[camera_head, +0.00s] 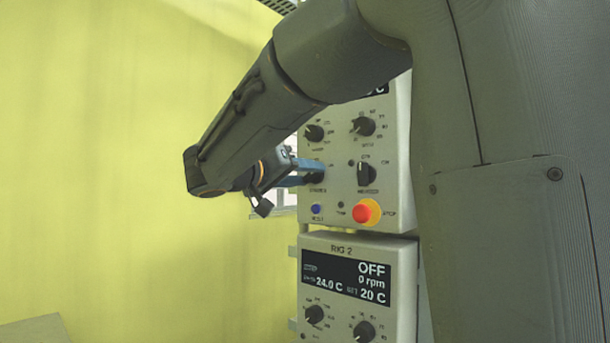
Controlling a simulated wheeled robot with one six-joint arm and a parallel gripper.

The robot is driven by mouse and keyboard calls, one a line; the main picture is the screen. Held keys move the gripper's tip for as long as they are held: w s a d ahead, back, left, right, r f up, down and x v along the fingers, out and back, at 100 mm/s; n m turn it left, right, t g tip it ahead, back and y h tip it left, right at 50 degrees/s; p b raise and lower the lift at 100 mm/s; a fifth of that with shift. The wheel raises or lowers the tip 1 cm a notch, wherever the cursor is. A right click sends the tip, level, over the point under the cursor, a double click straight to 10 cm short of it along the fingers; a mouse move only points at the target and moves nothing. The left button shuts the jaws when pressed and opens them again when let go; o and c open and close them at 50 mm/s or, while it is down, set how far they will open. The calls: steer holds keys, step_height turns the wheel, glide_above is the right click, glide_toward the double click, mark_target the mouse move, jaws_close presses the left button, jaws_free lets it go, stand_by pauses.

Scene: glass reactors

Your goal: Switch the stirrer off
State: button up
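The upper control box (388,195) is grey-white and mounted upright, with several black knobs. My gripper (315,172) has blue fingers and reaches in from the left to a black knob (317,179) at the box's left side. The fingertips are at this knob and cover part of it; whether they touch or grip it cannot be told. The small label under the knob seems to read STIRRER but is blurred. The upper box's display (376,92) is mostly hidden by my arm, with only a "C" showing.
A red stop button (366,212) on a yellow ring and a blue button (316,209) sit below the knobs. Another black knob (366,173) is just right of my fingers. Below is a second box, RIG 2 (340,249), reading OFF and 0 rpm.

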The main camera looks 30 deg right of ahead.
steer(key=shift+c, duration=1.4)
steer(key=shift+n, duration=0.3)
steer(key=n+b, duration=0.2)
steer(key=n, duration=0.2)
steer(key=shift+f, duration=0.1)
steer(key=n, duration=0.4)
steer(key=shift+n+p, duration=0.55)
steer(key=shift+n, duration=1.05)
steer(key=shift+w+f, duration=0.1)
